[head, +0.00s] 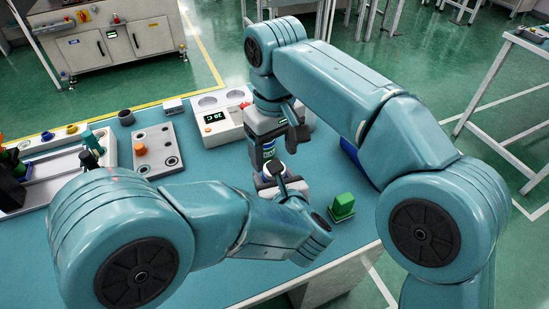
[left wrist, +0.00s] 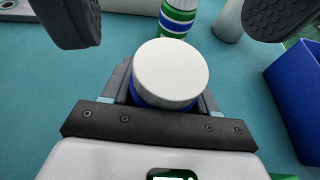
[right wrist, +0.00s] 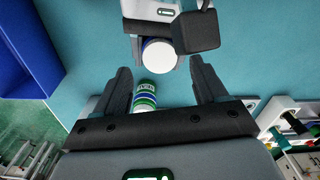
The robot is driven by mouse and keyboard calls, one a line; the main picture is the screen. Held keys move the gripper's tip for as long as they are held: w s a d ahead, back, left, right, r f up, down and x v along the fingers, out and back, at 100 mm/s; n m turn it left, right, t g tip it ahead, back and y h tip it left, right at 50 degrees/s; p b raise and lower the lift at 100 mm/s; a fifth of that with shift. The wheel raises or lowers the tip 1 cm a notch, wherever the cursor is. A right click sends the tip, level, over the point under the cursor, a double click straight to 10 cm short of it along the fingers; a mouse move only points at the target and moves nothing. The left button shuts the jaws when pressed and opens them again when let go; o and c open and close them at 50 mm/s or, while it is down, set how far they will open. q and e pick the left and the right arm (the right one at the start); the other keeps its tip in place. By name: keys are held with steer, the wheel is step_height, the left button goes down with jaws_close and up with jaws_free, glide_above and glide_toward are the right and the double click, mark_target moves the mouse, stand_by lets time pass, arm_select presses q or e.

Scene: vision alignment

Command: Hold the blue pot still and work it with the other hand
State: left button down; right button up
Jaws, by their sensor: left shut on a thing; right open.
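The blue pot (left wrist: 165,101) has a round white lid (left wrist: 171,72) and sits between the fingers of my left gripper (left wrist: 165,92), which is shut on it. The white lid also shows in the right wrist view (right wrist: 159,56); most of the blue body is hidden. My right gripper (right wrist: 160,75) is open, with its fingers spread above the table close to the pot. In the head view my right gripper (head: 280,138) hangs just beyond my left gripper (head: 278,186).
A striped blue, green and white can (right wrist: 145,95) stands beyond the pot. A blue bin (right wrist: 25,50) and a green block (head: 342,205) are on the table's right side. A display box (head: 222,122) and a grey plate with an orange knob (head: 153,150) stand left.

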steer(key=shift+r, duration=0.45)
steer(key=shift+c, duration=1.4)
step_height(320, 180, up, 2)
steer(key=m, duration=0.4)
steer(key=shift+r, duration=0.1)
steer(key=shift+r+m, duration=0.4)
steer(key=shift+m, duration=0.7)
step_height(320, 180, down, 8)
steer(key=shift+r, duration=0.1)
steer(key=c, duration=0.9)
steer(key=n, duration=0.5)
steer(key=shift+n, duration=0.4)
